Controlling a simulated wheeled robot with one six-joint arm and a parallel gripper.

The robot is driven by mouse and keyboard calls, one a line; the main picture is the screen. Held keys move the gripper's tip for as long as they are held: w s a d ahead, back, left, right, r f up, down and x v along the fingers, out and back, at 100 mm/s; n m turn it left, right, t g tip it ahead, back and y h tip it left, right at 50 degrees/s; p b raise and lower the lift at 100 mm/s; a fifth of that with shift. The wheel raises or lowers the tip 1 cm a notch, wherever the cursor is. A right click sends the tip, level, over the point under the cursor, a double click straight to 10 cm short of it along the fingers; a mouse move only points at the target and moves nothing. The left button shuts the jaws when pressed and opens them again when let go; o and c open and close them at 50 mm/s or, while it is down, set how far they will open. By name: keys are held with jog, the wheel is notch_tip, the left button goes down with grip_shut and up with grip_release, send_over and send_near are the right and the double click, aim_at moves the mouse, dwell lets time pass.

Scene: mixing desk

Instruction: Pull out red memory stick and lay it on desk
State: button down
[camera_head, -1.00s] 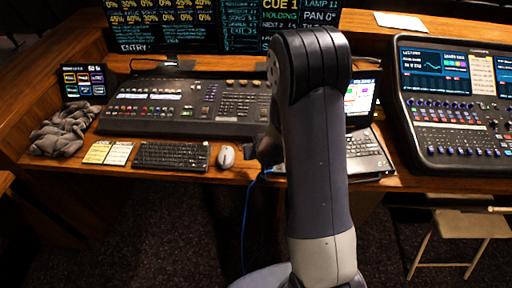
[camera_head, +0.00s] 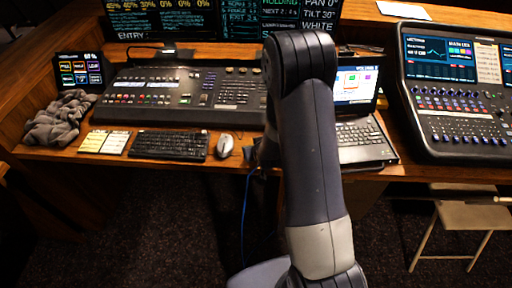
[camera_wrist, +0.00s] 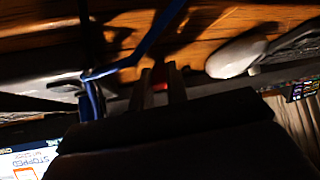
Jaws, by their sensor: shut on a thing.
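In the wrist view my gripper (camera_wrist: 160,82) is shut on a small red piece, the red memory stick (camera_wrist: 160,88), which shows only as a bit of red between the two dark fingers. Whether the stick is still in a port cannot be told. In the head view the stick is hidden by my arm. The laptop (camera_head: 362,143) stands open on the desk just right of my arm. Part of its lit screen appears at the lower left of the wrist view (camera_wrist: 32,162). The wooden desk (camera_head: 215,172) runs along its front edge.
A blue cable (camera_wrist: 135,58) passes close to my fingers and hangs off the desk in the head view. A mouse (camera_head: 225,145), a keyboard (camera_head: 170,145) and the lighting console (camera_head: 180,95) lie to the left. A mixer (camera_head: 455,100) stands to the right.

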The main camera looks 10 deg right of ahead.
jog(key=c, duration=1.3)
grip_release()
jog(key=shift+r, duration=0.1)
jog(key=b+v, duration=0.1)
jog(key=v, duration=0.9)
jog(key=shift+s+r, duration=0.15)
jog(key=shift+s, duration=0.15)
jog(key=shift+w, duration=0.15)
jog(key=p+x, duration=0.1)
jog(key=x, duration=0.9)
jog(key=shift+w+f, duration=0.15)
jog(key=shift+f, duration=0.1)
jog(key=shift+r, duration=0.25)
